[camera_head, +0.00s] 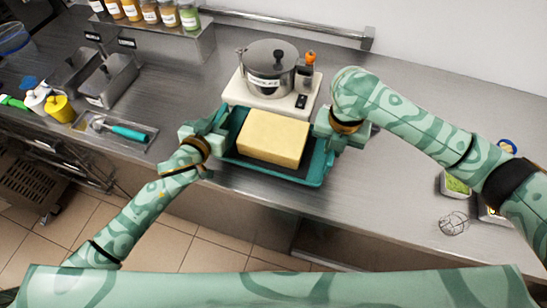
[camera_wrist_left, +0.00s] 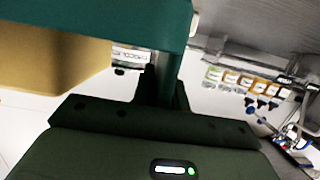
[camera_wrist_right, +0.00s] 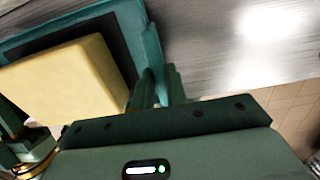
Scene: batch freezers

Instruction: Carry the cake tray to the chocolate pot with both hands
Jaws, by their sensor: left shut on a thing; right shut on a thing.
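The teal cake tray (camera_head: 313,178) holds a yellow rectangular cake (camera_head: 274,138) on a dark base. The tray is directly in front of the chocolate pot (camera_head: 268,65), a lidded steel pot on a white heater base. My left gripper (camera_head: 216,131) is shut on the tray's left side, and my right gripper (camera_head: 327,129) is shut on its right side. In the left wrist view the tray edge (camera_wrist_left: 110,18) passes above the jaws, with part of the cake (camera_wrist_left: 50,62) showing. In the right wrist view the tray rim (camera_wrist_right: 148,45) meets the jaws (camera_wrist_right: 160,92) beside the cake (camera_wrist_right: 68,85).
A rack of topping jars (camera_head: 150,12) stands at the back left. Steel bins (camera_head: 108,80), bottles and a teal-handled spatula (camera_head: 125,131) lie left. A whisk (camera_head: 453,223) and small containers (camera_head: 456,184) are at the right.

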